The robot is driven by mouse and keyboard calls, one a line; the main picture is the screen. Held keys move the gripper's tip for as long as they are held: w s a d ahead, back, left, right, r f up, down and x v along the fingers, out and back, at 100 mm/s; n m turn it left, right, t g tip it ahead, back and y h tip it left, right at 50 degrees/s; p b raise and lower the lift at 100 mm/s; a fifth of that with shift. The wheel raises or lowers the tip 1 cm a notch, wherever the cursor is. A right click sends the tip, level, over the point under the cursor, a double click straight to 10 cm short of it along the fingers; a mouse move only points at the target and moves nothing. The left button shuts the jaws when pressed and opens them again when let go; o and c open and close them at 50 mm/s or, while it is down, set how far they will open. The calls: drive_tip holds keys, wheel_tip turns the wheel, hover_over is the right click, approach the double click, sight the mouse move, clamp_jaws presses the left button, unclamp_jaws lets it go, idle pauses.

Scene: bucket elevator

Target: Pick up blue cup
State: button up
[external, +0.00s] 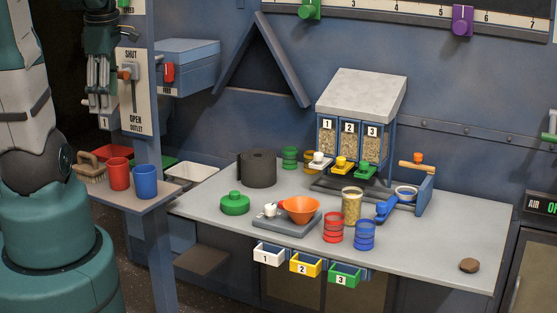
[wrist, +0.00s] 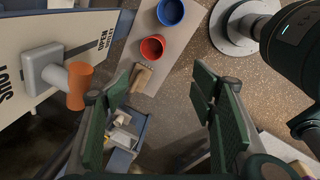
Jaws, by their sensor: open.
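The blue cup (external: 145,181) stands upright near the front right end of a small side shelf (external: 150,203). The red cup (external: 118,174) stands upright just left of it. In the wrist view the blue cup (wrist: 171,11) is at the top edge, partly cut off, with the red cup (wrist: 152,48) below it. My gripper (external: 101,108) is above and left of the cups in the external view, beside the outlet panel. In the wrist view my gripper (wrist: 158,85) is open, with nothing between its green-padded fingers.
A brush (external: 90,167) lies left of the red cup. The outlet panel with its orange-knobbed lever (wrist: 79,84) is close to my gripper. The workbench (external: 425,240) at right holds a scale with an orange funnel, jars, and a dispenser (external: 358,100). A white tray (external: 192,175) sits behind the shelf.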

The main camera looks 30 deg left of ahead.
drive_tip(key=d+r+m+t+h+b, duration=0.1)
drive_tip(key=d+m+t+b, duration=0.45)
drive_tip(key=d+m, duration=1.75)
drive_tip(key=n+g+p, duration=0.7)
drive_tip(key=n, duration=1.5)
approach(145, 172)
drive_tip(key=shift+s+d+f+h, duration=0.15)
drive_tip(key=shift+s+d+f, duration=0.1)
drive_tip(key=shift+s, duration=0.3)
drive_tip(key=shift+s+d+f+h, duration=0.15)
drive_tip(key=shift+s+d+f, duration=0.1)
drive_tip(key=shift+s, duration=0.3)
drive_tip(key=shift+f, duration=0.15)
drive_tip(key=shift+f+b, duration=0.3)
drive_tip(key=shift+f, duration=0.85)
drive_tip(key=shift+f, duration=0.1)
drive_tip(key=shift+d+f, duration=0.2)
drive_tip(key=shift+f, duration=2.3)
